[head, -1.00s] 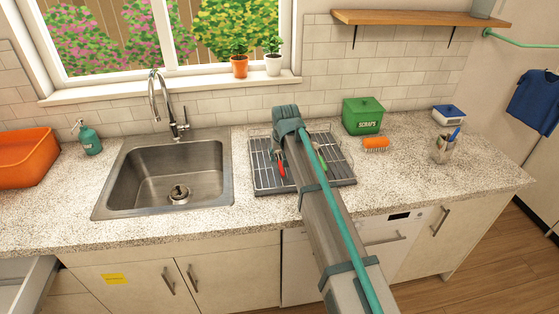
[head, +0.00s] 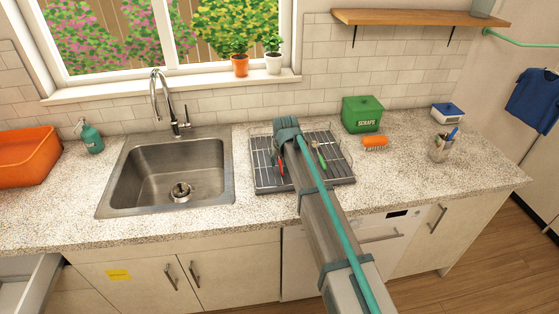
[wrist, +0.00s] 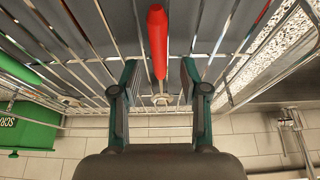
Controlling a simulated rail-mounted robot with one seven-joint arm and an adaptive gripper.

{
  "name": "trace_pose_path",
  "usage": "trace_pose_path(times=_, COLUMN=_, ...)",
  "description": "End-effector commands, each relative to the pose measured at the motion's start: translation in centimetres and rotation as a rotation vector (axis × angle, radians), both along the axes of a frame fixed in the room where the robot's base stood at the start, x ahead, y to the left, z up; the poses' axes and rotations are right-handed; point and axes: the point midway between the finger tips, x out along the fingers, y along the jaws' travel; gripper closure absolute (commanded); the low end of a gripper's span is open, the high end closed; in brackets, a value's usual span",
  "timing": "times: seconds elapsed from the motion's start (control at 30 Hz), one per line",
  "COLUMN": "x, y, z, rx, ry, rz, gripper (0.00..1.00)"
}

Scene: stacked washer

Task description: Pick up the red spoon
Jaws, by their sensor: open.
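The red spoon (wrist: 157,42) lies in the wire dish rack, its red handle at the top middle of the wrist view. A small part of the red handle (head: 281,168) shows beside my arm in the head view. My gripper (wrist: 159,80) is open in the wrist view, with one finger on each side of the spoon's line. The spoon's lower part runs between the fingers, and I see no contact. In the head view my arm hides the fingers.
The dish rack (head: 262,184) also holds a green-handled utensil (head: 320,157), right of my arm. A green scraps bin (head: 362,114), an orange brush (head: 375,142) and a utensil cup (head: 441,148) stand to the right. The sink (head: 165,170) is left of the rack.

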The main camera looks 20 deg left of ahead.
Motion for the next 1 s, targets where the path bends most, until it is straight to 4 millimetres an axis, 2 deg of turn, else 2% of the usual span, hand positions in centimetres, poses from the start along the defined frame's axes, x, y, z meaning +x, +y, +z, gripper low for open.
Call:
trace_pose_path(times=0.17, x=0.00, y=0.00, z=-0.28, rx=0.000, ry=0.000, rz=0.000, gripper=0.55)
trace_pose_path(times=0.47, x=0.00, y=0.00, z=-0.25, rx=0.000, ry=0.001, rz=0.000, gripper=1.00)
trace_pose_path(times=0.8, x=0.01, y=0.00, z=-0.22, rx=0.000, ry=0.001, rz=0.000, gripper=1.00)
trace_pose_path(times=1.0, x=0.04, y=0.03, z=0.45, rx=0.000, ry=-0.001, rz=0.000, gripper=1.00)
